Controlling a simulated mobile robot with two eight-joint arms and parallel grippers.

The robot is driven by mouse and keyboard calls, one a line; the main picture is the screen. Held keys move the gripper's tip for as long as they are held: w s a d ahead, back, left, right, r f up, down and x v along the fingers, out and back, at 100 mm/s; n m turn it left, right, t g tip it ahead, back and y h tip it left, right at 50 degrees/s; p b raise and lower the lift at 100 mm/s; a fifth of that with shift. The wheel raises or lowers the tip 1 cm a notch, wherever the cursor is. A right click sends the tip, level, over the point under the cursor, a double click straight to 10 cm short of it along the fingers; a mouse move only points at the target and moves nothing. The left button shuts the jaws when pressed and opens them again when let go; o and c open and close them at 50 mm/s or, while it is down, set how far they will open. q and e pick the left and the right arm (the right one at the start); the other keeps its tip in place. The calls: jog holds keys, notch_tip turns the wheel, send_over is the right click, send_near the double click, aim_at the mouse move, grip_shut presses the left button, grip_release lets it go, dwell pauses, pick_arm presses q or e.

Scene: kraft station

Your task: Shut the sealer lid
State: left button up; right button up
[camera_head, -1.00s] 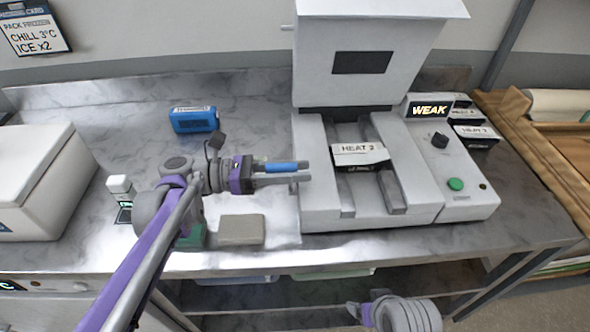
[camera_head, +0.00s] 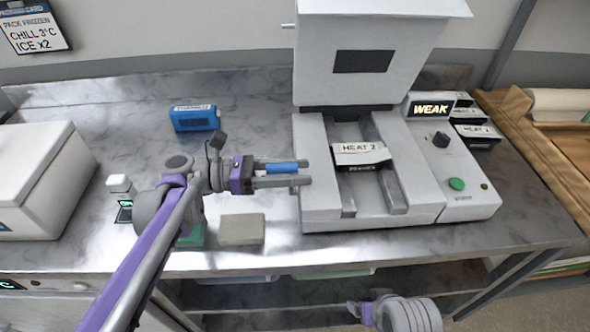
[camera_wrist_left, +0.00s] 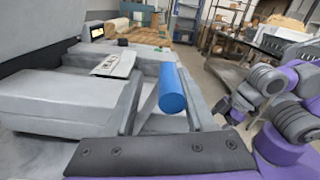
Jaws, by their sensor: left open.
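The sealer (camera_head: 320,212) is a grey machine on the steel bench. Its lid (camera_head: 400,80) stands raised and open at the back, with a dark window. A pouch labelled HEAT 2 (camera_head: 360,155) lies across the sealer bed, and it also shows in the left wrist view (camera_wrist_left: 114,65). My left gripper (camera_head: 300,173) is open at the left edge of the sealer, below the raised lid. A blue cylinder (camera_head: 282,168) shows at its fingers and in the left wrist view (camera_wrist_left: 172,88); I cannot tell whether it is part of them. My right gripper (camera_head: 362,312) is low at the front, its jaws unclear.
A display reading WEAK (camera_head: 431,109) stands beside the lid, above a black knob (camera_head: 440,140) and green button (camera_head: 456,184). A blue pack (camera_head: 195,118), a beige block (camera_head: 242,229) and a white box (camera_head: 40,170) are on the bench.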

pick_arm(q)
jog(key=a, duration=1)
jog(key=shift+a, duration=0.4)
